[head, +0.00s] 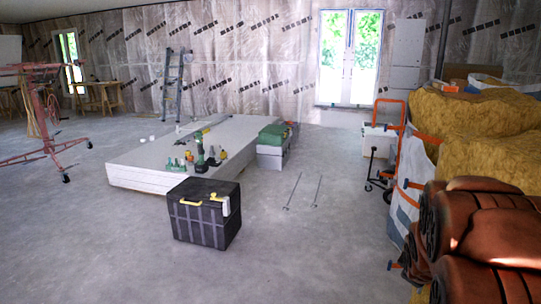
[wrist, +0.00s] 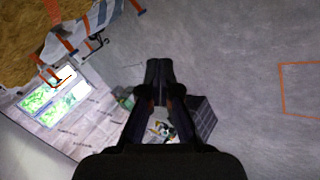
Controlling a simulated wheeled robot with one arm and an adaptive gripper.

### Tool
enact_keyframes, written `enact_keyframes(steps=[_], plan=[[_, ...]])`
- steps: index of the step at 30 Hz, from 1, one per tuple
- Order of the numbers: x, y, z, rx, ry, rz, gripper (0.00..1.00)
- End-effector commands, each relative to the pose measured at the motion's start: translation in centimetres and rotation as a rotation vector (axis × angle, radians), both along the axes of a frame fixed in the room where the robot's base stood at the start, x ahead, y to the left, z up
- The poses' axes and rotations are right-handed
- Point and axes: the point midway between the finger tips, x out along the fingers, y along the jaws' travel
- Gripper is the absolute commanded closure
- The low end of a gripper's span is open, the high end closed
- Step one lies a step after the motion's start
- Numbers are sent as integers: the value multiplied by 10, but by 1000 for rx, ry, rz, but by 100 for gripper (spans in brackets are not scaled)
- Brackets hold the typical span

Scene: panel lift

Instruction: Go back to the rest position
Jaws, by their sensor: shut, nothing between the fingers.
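My gripper (wrist: 159,68) shows in the wrist view with its two dark fingers together at the tips. It is shut and holds nothing. It is up in the air, with the grey concrete floor (wrist: 225,45) behind it. The fingers and gripper body hide part of the room behind. My arm and gripper do not show in the head view.
A black tool box (head: 207,213) stands before a stack of white panels (head: 130,165) bearing tools. A red panel lift (head: 48,125) stands left. Brown rolls (head: 470,235) and yellow insulation (head: 480,125) crowd the right. An orange floor outline (wrist: 283,90) shows in the wrist view. Floor between is clear.

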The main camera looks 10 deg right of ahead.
Motion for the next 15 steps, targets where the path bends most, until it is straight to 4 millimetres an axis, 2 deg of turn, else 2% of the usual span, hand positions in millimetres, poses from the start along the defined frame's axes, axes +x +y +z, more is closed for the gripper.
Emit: enact_keyframes(steps=[1, 8, 11, 15], plan=[[-5, 24, 27, 46, 10, -21, 100], [-58, 125, 78, 278, 120, -178, 100], [-90, 167, 100, 364, 186, -248, 100], [-142, 222, 133, 461, 291, -343, 100]])
